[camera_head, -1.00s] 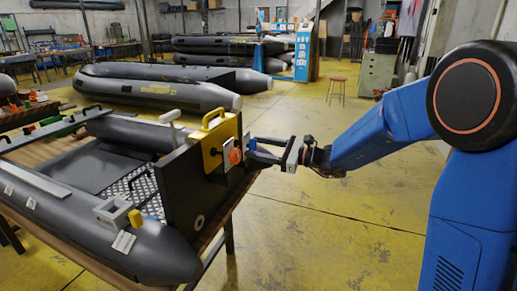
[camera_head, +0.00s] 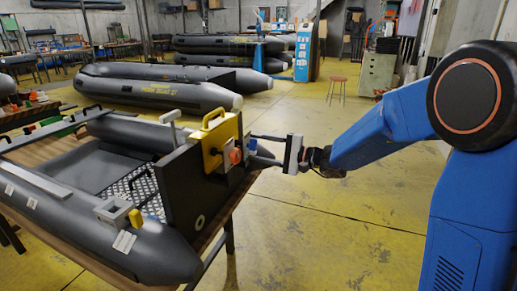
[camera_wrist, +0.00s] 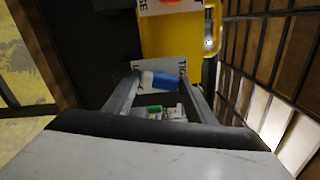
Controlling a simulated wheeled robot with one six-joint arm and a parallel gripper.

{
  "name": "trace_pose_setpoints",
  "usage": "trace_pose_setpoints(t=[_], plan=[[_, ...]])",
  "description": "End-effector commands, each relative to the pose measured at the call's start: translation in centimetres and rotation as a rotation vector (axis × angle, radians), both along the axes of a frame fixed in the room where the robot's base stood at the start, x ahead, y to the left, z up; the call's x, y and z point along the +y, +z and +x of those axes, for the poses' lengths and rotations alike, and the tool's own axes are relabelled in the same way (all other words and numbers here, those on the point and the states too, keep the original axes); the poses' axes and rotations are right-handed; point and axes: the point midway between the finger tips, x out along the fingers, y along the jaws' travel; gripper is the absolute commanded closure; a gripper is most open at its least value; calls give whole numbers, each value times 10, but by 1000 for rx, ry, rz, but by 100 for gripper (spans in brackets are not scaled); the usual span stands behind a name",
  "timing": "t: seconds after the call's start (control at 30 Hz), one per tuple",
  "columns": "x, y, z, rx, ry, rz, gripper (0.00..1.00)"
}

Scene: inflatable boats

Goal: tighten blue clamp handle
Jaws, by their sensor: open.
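The blue clamp handle (camera_wrist: 163,83) shows in the wrist view as a short blue cylinder, beside a white label. It lies between the two finger tips of my gripper (camera_wrist: 160,85). I cannot tell whether either finger touches it. In the head view my gripper (camera_head: 262,148) is open at the outer face of the boat's dark transom (camera_head: 176,190), its fingers one above the other. A small part of the blue handle (camera_head: 253,144) shows between them there. The yellow clamp body (camera_head: 212,148) sits over the transom, with an orange knob (camera_head: 235,156) left of my fingers.
The grey inflatable boat (camera_head: 140,235) lies on a wooden table (camera_head: 215,240). Below the fingers in the wrist view is something green (camera_wrist: 153,110). Other boats (camera_head: 150,90) lie behind. The yellow floor (camera_head: 320,225) right of the table is open.

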Motion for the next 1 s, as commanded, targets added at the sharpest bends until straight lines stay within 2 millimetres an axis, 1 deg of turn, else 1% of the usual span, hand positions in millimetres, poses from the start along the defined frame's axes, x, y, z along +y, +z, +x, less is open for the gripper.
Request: trace_pose_setpoints(t=[1.0], plan=[[0,0,0,-986,0,-358,50]])
